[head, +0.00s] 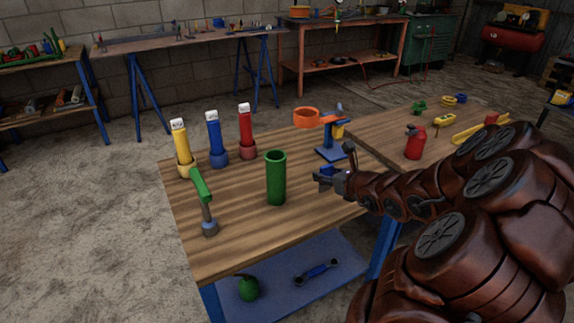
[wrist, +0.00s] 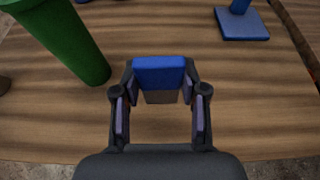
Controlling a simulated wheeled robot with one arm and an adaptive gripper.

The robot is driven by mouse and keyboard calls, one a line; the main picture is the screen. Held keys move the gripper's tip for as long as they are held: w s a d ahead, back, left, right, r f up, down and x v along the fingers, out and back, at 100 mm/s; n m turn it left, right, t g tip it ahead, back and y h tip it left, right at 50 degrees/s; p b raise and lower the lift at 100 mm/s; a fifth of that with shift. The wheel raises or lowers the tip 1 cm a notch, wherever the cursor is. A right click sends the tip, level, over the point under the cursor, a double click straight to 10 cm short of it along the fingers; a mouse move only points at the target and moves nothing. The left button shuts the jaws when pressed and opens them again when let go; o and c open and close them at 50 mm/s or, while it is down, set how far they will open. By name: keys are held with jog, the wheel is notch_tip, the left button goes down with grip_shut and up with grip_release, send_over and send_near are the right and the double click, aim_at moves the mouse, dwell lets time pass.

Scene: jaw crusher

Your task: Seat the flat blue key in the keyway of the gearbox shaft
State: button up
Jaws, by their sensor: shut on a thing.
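My gripper (head: 330,180) is above the wooden table, to the right of a green cylinder. It is shut on a flat blue key (head: 327,171). In the wrist view the blue key (wrist: 159,72) sits between the fingertips of my gripper (wrist: 159,86), with its blue face up and a grey-brown face below. The key appears clear of the table top, but its height is hard to judge. I cannot make out a gearbox shaft or a keyway in either view.
The green cylinder (head: 276,178) stands upright on the wooden table (head: 240,225); it is left of my gripper in the wrist view (wrist: 62,38). A blue stand with an orange ring (head: 331,154) is behind. Yellow, blue and red bottle-like items stand at the back left. A green-handled tool (head: 205,200) stands front left.

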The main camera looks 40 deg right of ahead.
jog(key=w, duration=0.5)
jog(key=w+d, duration=0.1)
jog(key=w, duration=0.9)
jog(key=shift+w+d, duration=0.25)
jog(key=shift+w, duration=0.15)
jog(key=shift+w+f, duration=0.1)
jog(key=shift+w, duration=0.25)
jog(key=shift+s+f+b, duration=0.1)
jog(key=shift+f+b, duration=0.25)
jog(key=shift+f, duration=1.25)
jog(key=shift+f, duration=0.15)
jog(key=o, duration=1.3)
jog(key=shift+c, duration=0.2)
